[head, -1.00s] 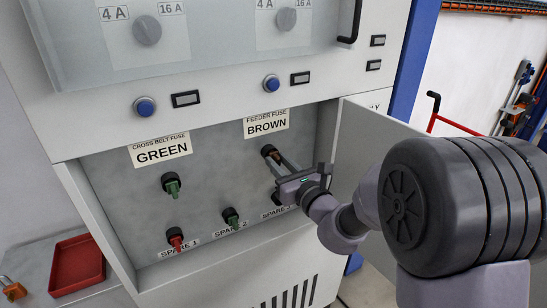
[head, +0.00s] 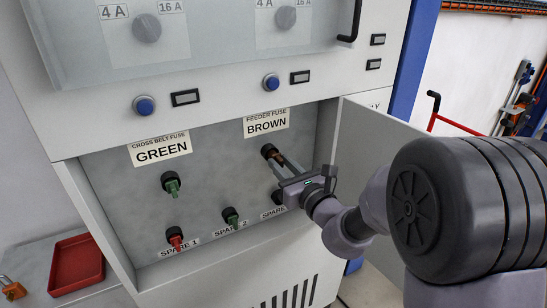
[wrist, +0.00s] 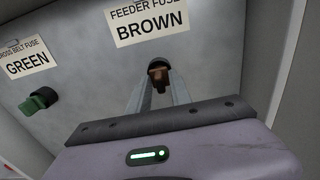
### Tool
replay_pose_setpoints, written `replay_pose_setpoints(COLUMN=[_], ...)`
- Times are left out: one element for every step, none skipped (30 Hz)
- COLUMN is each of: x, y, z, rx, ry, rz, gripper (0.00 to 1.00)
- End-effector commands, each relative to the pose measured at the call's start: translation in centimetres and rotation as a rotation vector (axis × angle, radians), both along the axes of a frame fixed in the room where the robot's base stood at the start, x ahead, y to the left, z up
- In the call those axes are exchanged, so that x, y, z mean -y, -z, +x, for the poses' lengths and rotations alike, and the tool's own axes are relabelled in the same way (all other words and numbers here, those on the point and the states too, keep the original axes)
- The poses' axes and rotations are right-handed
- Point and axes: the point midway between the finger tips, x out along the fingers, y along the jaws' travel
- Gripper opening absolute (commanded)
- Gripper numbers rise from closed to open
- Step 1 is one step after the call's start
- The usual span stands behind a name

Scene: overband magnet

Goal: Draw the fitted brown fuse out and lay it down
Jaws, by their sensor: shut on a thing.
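The brown fuse (head: 276,160) is at the black holder (head: 267,150) under the FEEDER FUSE BROWN label (head: 266,123). My gripper (head: 278,162) is shut on it, its two long fingers reaching in from the lower right. In the wrist view the brown fuse (wrist: 158,79) sits between the fingertips, with the dark holder (wrist: 153,65) right behind it. I cannot tell how far the fuse stands out of the holder.
A green fuse (head: 172,187) sits under the GREEN label (head: 161,151). Spare holders below carry a red fuse (head: 176,241) and a green fuse (head: 232,218); the third is partly hidden. A red tray (head: 77,272) lies on the grey bench at lower left, beside a padlock (head: 12,288). The open cabinet door (head: 375,140) stands right.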

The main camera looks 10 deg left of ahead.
Motion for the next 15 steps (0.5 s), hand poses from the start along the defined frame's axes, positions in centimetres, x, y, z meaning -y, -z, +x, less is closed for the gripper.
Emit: replay_pose_setpoints(x=[0.2,0.3,0.4,0.5,0.5,0.7,0.7,0.8,1.0,1.1,1.2,1.3,1.4,1.5,1.6], y=[0.0,0.0,0.0,0.1,0.1,0.1,0.0,0.0,0.0,0.0,0.0,0.0,0.0,0.0,0.0], z=[-0.2,-0.4,-0.6,-0.7,-0.9,-1.1,-1.2,-1.3,-1.5,-1.6,-1.8,-2.0,-2.1,-2.2,-2.4], rx=[0.000,0.001,0.001,0.001,0.000,-0.001,0.000,0.001,0.001,0.001,0.001,0.000,0.000,0.001,0.001], ry=[0.000,0.000,0.000,-0.001,-0.001,-0.001,-0.001,-0.001,0.000,0.000,0.000,0.000,0.000,0.000,0.000], rz=[0.000,-0.001,-0.001,-0.001,-0.001,-0.001,0.000,0.001,0.001,0.001,0.001,0.000,0.000,-0.001,-0.001], gripper=[0.00,0.00,0.00,0.00,0.00,0.00,0.00,0.00,0.00,0.00,0.00,0.00,0.00,0.00,0.00])
